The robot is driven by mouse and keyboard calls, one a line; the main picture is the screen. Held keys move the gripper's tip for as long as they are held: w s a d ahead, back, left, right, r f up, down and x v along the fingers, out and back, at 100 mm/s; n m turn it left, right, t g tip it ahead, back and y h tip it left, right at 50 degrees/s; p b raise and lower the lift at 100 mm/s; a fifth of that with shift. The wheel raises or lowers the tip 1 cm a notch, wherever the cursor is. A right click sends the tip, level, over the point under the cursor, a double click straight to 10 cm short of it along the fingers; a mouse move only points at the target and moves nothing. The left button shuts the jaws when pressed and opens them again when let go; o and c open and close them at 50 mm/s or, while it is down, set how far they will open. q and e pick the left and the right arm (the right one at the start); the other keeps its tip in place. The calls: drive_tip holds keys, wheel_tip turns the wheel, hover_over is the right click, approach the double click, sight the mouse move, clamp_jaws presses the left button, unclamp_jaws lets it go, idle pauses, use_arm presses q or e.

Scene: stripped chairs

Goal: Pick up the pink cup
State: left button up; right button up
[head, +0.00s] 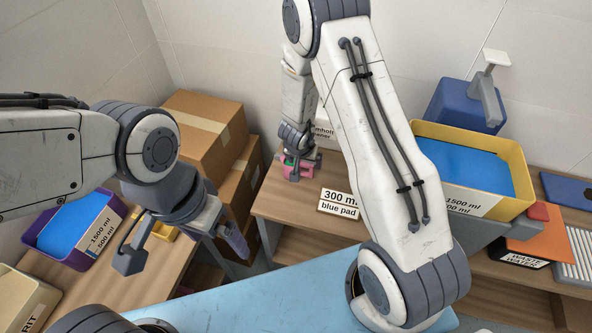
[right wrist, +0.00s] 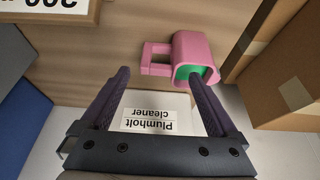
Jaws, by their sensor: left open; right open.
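The pink cup (right wrist: 188,48) has a squarish handle on its left side and green inside, in the right wrist view. It sits on the wooden surface beyond my right gripper (right wrist: 158,82). The gripper's two dark fingers are open, with the cup ahead of the right fingertip and no sign of contact. In the head view, the cup (head: 291,171) is a small pink patch, partly hidden by my right gripper (head: 304,168). My left gripper (head: 184,252) is open and empty at the lower left, far from the cup.
A white "Plumholt cleaner" item (right wrist: 158,112) lies between the fingers in view. Cardboard boxes (head: 205,120) stand left of the cup. A "300 ml blue pad" sign (head: 339,204) is to its right. A yellow bin (head: 515,150) and purple bin (head: 55,245) hold blue contents.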

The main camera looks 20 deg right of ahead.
sight(307, 164)
drive_tip(key=x, duration=0.3)
drive_tip(key=shift+s+d+f, duration=0.1)
drive_tip(key=shift+d+f, duration=0.05)
drive_tip(key=shift+d, duration=0.05)
clamp_jaws()
drive_tip(key=shift+r, duration=0.25)
drive_tip(key=shift+r+p, duration=0.8)
drive_tip(key=shift+r, duration=1.05)
drive_tip(key=shift+s+d+r+b, duration=0.5)
drive_tip(key=shift+s+d+r, duration=0.1)
drive_tip(key=shift+s+d, duration=0.2)
drive_tip(key=s+d+r+b, duration=0.1)
drive_tip(key=s+d+r, duration=0.4)
drive_tip(key=s+d, duration=0.1)
drive_tip(key=shift+s+d+r, duration=0.2)
drive_tip(key=shift+d+r, duration=0.1)
drive_tip(key=shift+r, duration=0.05)
